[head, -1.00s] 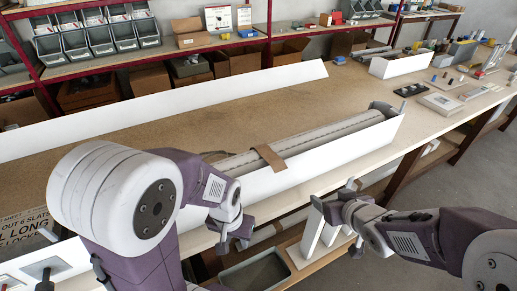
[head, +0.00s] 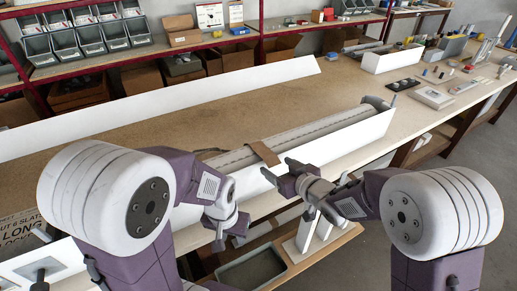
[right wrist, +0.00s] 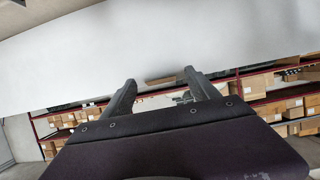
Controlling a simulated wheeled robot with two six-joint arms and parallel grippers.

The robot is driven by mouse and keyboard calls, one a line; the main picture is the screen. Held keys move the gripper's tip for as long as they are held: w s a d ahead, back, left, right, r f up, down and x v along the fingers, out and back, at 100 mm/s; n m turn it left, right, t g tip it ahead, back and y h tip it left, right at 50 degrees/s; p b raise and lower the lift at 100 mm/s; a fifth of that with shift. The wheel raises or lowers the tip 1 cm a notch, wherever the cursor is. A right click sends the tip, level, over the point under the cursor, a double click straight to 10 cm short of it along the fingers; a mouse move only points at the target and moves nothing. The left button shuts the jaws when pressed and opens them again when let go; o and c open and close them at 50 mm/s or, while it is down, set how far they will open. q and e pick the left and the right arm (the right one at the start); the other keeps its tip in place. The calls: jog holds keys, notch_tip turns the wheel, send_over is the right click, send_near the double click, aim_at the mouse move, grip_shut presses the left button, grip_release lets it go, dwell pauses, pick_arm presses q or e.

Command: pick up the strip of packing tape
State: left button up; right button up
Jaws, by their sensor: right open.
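The strip of packing tape (head: 264,153) is a brown band lying across the grey shutter profile (head: 318,132) in the long white channel (head: 340,147). Its end folds over the channel's near wall. My right gripper (head: 278,170) is open and empty, just on the near side of the wall, close to the strip's lower end. In the right wrist view a small brown piece, apparently the strip's end (right wrist: 160,80), shows between the open fingers (right wrist: 160,84). My left gripper (head: 231,234) hangs in front of the bench, apart from the strip, with its fingers apart and nothing seen between them.
A second long white channel (head: 170,102) lies at the back of the workbench (head: 120,165). A grey bin (head: 252,268) and white upright pieces (head: 306,232) sit below the front edge. Small parts and boxes stand at the right end. Bare bench shows between the channels.

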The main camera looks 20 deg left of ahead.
jog(key=shift+w+a+f, duration=0.1)
jog(key=shift+w+a, duration=0.05)
jog(key=c, duration=1.4)
